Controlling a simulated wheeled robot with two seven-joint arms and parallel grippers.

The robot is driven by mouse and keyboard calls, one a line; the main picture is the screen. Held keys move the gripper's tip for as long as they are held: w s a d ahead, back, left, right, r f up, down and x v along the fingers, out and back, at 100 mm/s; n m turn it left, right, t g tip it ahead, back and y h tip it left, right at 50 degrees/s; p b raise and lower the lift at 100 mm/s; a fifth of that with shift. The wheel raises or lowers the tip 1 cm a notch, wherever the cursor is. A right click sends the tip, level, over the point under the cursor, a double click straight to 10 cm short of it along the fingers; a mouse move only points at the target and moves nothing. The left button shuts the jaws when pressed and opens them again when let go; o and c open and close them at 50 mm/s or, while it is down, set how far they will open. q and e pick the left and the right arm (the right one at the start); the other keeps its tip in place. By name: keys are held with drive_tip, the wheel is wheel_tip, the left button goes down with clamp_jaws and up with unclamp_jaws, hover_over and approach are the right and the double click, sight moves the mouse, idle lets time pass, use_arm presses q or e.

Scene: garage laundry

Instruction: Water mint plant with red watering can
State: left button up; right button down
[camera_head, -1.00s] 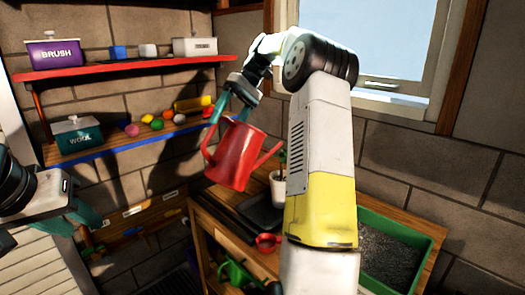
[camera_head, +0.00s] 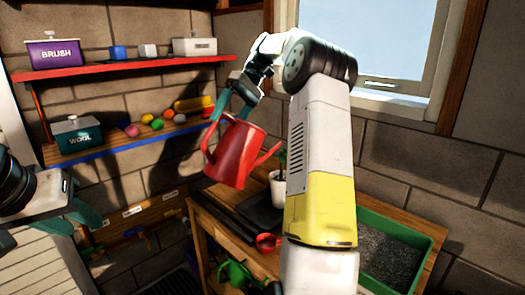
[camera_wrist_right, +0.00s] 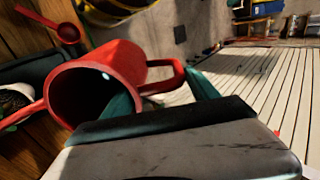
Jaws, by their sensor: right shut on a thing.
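A red watering can (camera_head: 236,155) hangs in the air above the wooden bench, slightly tilted, with its spout toward the right. My right gripper (camera_head: 229,105) is shut on its handle. The right wrist view shows the can (camera_wrist_right: 118,62) from its open top, with the teal fingers at the handle; the inside is dark. A white pot (camera_head: 278,188) with a green plant (camera_head: 283,160) stands on the bench, partly hidden behind my right arm. My left gripper (camera_head: 85,215) is at the left edge, away from the can; its jaws are unclear.
A green tray of dark gravel (camera_head: 392,255) is on the bench at right. A red scoop (camera_head: 268,242) and a green watering can (camera_head: 238,275) are near the bench's front. Shelves with a purple BRUSH box (camera_head: 55,53) and a teal WOOL box (camera_head: 78,135) line the left wall.

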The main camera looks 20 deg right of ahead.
drive_tip(key=shift+w+d+r+y, duration=0.1)
drive_tip(key=shift+d+r+y, duration=0.2)
drive_tip(key=shift+r, duration=0.2)
drive_tip(key=shift+w+d+r+y, duration=0.1)
drive_tip(key=shift+d+r+y, duration=0.15)
drive_tip(key=shift+r, duration=0.2)
idle(7.0)
